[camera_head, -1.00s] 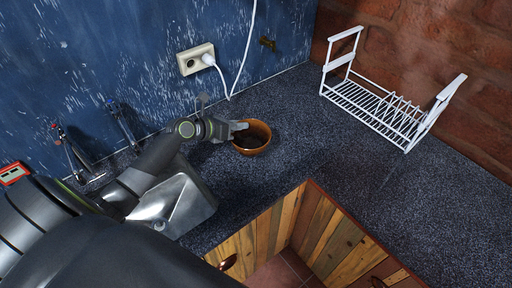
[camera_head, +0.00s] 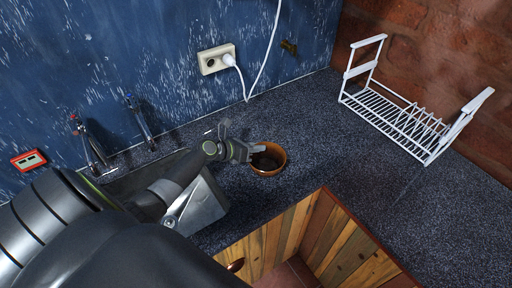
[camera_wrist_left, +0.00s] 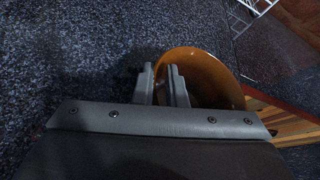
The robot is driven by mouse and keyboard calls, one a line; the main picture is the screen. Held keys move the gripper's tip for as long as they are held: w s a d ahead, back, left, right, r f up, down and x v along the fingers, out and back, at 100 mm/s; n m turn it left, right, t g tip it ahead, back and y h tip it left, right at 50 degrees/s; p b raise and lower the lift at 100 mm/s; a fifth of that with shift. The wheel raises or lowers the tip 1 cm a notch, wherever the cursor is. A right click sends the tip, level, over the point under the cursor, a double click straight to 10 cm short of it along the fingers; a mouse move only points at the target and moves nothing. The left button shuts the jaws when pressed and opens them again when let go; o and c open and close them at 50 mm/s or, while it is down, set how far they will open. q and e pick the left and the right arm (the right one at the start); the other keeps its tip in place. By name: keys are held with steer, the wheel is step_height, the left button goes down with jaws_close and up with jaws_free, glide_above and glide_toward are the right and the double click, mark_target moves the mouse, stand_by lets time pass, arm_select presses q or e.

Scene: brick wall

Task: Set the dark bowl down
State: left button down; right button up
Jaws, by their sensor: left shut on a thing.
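The bowl (camera_head: 268,159) is orange-brown with a dark inside. In the head view it is upright, over the dark speckled counter (camera_head: 310,130) near the inner corner of the front edge. My left gripper (camera_head: 256,151) reaches it from the left and is shut on its rim. In the left wrist view the two fingers (camera_wrist_left: 162,85) straddle the near wall of the bowl (camera_wrist_left: 208,68). I cannot tell whether the bowl's bottom touches the counter. My right gripper is not in view.
A white wire rack (camera_head: 400,120) stands at the back right. A metal sink (camera_head: 200,208) with taps (camera_head: 90,145) is at the left, under my arm. A socket with a plugged-in white cord (camera_head: 216,58) is on the blue wall. Wooden cabinet fronts (camera_head: 340,240) lie below the counter edge.

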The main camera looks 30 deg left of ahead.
arm_select(q)
steer(key=c, duration=1.5)
jaws_free()
steer(key=v, duration=1.2)
steer(key=shift+b, duration=0.35)
steer(key=shift+s+d, duration=0.1)
